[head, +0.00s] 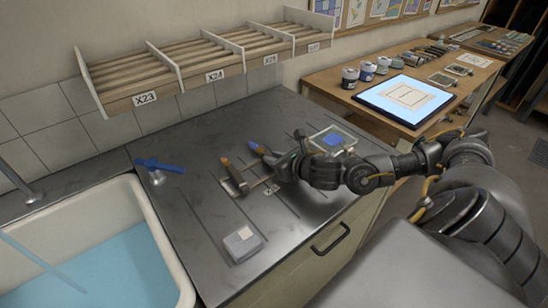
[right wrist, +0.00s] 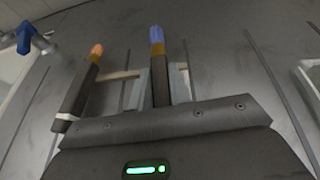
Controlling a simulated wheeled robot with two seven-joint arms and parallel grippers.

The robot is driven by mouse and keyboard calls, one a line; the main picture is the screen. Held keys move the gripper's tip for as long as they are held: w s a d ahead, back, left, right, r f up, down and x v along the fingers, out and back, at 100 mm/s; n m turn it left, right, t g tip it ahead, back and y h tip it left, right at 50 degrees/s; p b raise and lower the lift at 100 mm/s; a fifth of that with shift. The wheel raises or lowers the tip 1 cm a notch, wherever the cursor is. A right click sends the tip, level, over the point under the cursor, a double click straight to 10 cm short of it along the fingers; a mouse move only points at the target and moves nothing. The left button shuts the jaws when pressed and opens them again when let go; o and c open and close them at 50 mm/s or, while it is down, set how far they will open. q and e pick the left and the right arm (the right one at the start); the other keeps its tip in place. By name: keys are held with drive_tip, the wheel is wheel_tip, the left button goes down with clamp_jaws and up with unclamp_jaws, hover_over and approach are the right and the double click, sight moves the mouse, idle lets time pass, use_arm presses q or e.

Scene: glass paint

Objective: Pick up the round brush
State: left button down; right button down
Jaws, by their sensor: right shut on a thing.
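Two dark-handled brushes are on the grey metal counter. The orange-tipped brush (head: 235,179) lies to the left, and it also shows in the right wrist view (right wrist: 80,88). The blue-tipped brush (head: 257,149) is beside it, at my right gripper (head: 272,162). In the right wrist view, the gripper's grey fingers (right wrist: 161,88) are shut on either side of the blue-tipped brush (right wrist: 158,60), whose tip points away from me. The lower part of its handle is hidden by the gripper body. I cannot tell by shape which brush is round. My left gripper is not in view.
A light wooden bar (head: 262,182) lies by the brushes. A white-grey block (head: 243,243) sits nearer the front, and a glass dish with blue (head: 332,139) to the right. A slatted shelf (head: 205,62) overhangs the back.

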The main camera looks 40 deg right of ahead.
drive_tip(key=shift+r+p, duration=0.4)
drive_tip(key=shift+r, duration=0.15)
wheel_tip(320, 180, up, 2)
drive_tip(key=shift+r+p, duration=0.2)
drive_tip(key=shift+p, duration=0.75)
drive_tip(key=s+a+r+p, duration=0.2)
drive_tip(key=s+r+p, duration=0.2)
drive_tip(key=s+p, duration=0.2)
drive_tip(key=s+a+r+p, duration=0.2)
drive_tip(key=s+r+p, duration=0.3)
drive_tip(key=s+p, duration=0.2)
drive_tip(key=shift+s+a+r+p, duration=0.15)
drive_tip(key=shift+a+r+p, duration=0.15)
drive_tip(key=shift+p, duration=0.85)
